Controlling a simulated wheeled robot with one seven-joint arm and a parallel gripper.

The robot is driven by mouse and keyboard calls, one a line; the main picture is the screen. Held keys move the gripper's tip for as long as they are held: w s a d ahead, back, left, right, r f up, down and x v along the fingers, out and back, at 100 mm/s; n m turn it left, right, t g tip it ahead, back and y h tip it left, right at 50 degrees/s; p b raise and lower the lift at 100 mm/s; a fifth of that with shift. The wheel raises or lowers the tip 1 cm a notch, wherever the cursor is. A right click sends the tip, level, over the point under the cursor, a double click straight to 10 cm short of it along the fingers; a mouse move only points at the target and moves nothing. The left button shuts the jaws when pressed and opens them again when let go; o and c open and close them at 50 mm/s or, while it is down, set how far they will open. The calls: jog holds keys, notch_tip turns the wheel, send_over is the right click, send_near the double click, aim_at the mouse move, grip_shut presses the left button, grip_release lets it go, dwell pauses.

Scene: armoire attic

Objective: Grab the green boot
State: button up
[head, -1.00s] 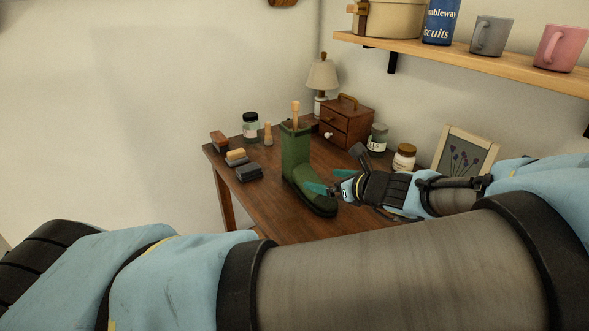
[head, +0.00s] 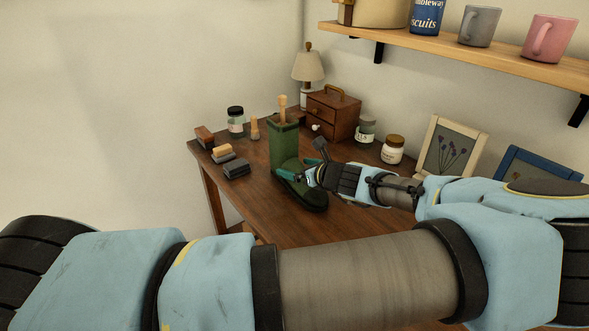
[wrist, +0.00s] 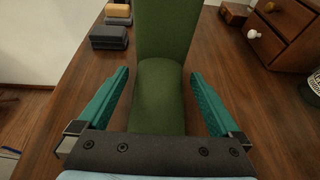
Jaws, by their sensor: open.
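The green boot (head: 285,150) stands upright on the wooden table, its toe towards the lower right, with a wooden handle (head: 282,103) sticking up out of its shaft. My gripper (head: 300,175) is at the boot's foot, low over the table. In the wrist view the boot's foot (wrist: 159,95) lies between the two teal fingers of my gripper (wrist: 159,98), with a gap on each side. The jaws are open and hold nothing. The toe is hidden behind the gripper's body in the wrist view.
The table (head: 255,205) has brushes and blocks (head: 228,160) at its left and a jar (head: 236,122) behind them. A small drawer cabinet (head: 333,116), a lamp (head: 308,68) and jars (head: 392,149) stand behind the boot. A shelf (head: 450,50) hangs above at the right.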

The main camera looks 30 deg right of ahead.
jog(key=shift+w+a+f, duration=0.1)
jog(key=shift+w+f, duration=0.15)
jog(key=shift+w, duration=0.35)
jog(key=shift+c, duration=0.4)
jog(key=shift+r, duration=0.1)
grip_shut()
